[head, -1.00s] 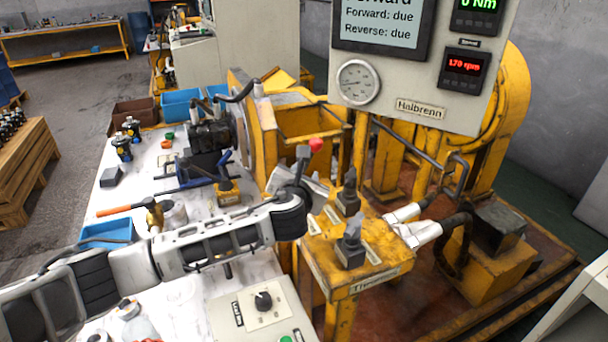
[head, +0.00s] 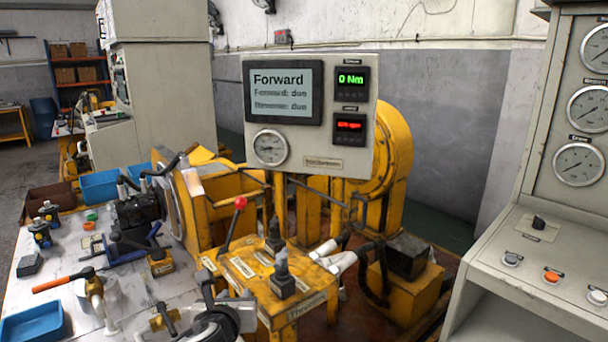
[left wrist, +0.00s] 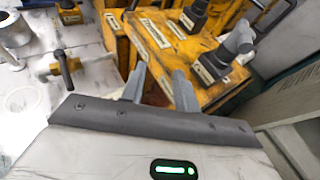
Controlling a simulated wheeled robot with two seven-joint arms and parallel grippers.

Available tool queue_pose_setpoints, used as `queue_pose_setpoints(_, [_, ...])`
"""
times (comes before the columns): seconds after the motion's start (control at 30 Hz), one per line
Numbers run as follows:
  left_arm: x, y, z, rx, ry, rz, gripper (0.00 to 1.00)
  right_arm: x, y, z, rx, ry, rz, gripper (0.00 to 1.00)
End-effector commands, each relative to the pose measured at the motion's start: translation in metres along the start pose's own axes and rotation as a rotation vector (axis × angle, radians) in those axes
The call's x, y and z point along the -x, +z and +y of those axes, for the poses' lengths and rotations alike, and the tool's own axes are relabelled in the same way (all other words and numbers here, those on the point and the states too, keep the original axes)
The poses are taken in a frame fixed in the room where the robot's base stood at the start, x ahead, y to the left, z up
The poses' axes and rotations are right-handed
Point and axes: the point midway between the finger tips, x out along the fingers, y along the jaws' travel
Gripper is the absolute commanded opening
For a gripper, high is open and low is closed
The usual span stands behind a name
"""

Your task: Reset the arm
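My left gripper (head: 222,300) is low in the head view, in front of the yellow lever stand (head: 290,305). Only its end shows there. In the left wrist view its two grey fingers (left wrist: 158,85) stand apart with nothing between them, pointing toward the stand (left wrist: 165,50). A red-knobbed lever (head: 240,203) leans slightly right on the stand, clear of the gripper. My right gripper is in neither view.
A panel (head: 310,115) on the yellow test rig reads Forward and 0 Nm. A worktable (head: 70,270) at left holds a hydraulic motor (head: 138,212), an orange-handled hammer (head: 65,283) and blue bins. A brass valve (left wrist: 60,70) is left of my left gripper. A gauge console (head: 530,240) stands right.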

Motion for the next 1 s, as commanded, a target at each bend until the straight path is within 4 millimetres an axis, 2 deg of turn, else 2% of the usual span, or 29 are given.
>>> queue_pose_setpoints(0.03, [0.005,-0.017,-0.006,0.089,-0.024,0.033,0.31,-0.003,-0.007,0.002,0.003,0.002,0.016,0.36])
queue_pose_setpoints(0.1, [0.012,-0.037,-0.015,0.228,-0.053,0.073,0.31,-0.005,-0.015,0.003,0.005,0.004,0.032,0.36])
queue_pose_setpoints(0.27, [0.036,-0.089,-0.032,0.627,-0.096,0.195,0.31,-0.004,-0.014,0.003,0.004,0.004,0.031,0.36])
queue_pose_setpoints(0.37, [0.06,-0.128,-0.041,0.982,-0.093,0.296,0.31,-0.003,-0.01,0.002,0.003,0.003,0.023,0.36])
queue_pose_setpoints(0.47, [0.092,-0.171,-0.043,1.434,-0.038,0.402,0.31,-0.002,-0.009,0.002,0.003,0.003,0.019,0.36])
queue_pose_setpoints(0.6, [0.139,-0.22,-0.026,2.067,0.122,0.475,0.31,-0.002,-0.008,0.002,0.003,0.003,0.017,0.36])
queue_pose_setpoints(0.7, [0.17,-0.246,-0.006,2.439,0.251,0.456,0.31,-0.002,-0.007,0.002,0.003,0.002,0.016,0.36])
queue_pose_setpoints(0.83, [0.2,-0.268,0.019,2.765,0.38,0.388,0.31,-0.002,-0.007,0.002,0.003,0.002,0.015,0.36])
queue_pose_setpoints(1.0, [0.217,-0.278,0.033,2.936,0.447,0.33,0.31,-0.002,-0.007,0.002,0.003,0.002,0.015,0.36])
